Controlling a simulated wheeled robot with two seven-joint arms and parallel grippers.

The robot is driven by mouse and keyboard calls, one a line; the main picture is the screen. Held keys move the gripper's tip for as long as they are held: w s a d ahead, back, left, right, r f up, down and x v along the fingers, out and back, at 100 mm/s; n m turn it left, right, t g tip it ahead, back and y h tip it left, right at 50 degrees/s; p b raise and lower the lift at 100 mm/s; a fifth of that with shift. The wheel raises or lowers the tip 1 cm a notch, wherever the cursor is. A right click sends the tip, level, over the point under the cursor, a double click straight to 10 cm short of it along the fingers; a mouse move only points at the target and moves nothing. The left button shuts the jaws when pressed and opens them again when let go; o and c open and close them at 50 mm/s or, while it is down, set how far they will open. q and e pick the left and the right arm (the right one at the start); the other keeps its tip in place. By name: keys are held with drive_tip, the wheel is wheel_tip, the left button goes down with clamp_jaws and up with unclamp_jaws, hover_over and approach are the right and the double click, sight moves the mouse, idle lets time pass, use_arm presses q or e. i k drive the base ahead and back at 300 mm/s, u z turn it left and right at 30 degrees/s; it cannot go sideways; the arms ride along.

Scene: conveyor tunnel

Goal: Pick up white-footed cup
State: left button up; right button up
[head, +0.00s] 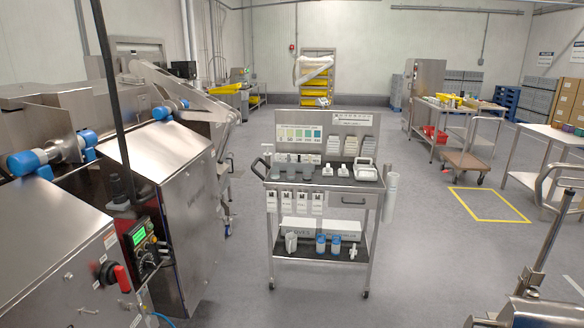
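A steel cart (318,182) stands upright in the middle of the head view, some way off. Several small grey cups stand on the left part of its dark top; one cup (282,171) is near the left end and another (305,171) is further right. They are too small for me to tell which has a white foot. Small white items (328,170) and a white tray-like box (365,170) are to their right. Neither of my grippers is in view.
Steel machines with blue motors (27,161) and a control box (140,240) fill the left side. A steel frame (535,300) is at the lower right. Grey floor is clear right of the cart.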

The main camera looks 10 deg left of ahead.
sight(275, 173)
drive_tip(key=u, duration=1.05)
drive_tip(key=i, duration=1.15)
drive_tip(key=z, duration=0.6)
drive_tip(key=i, duration=0.5)
drive_tip(key=z, duration=0.45)
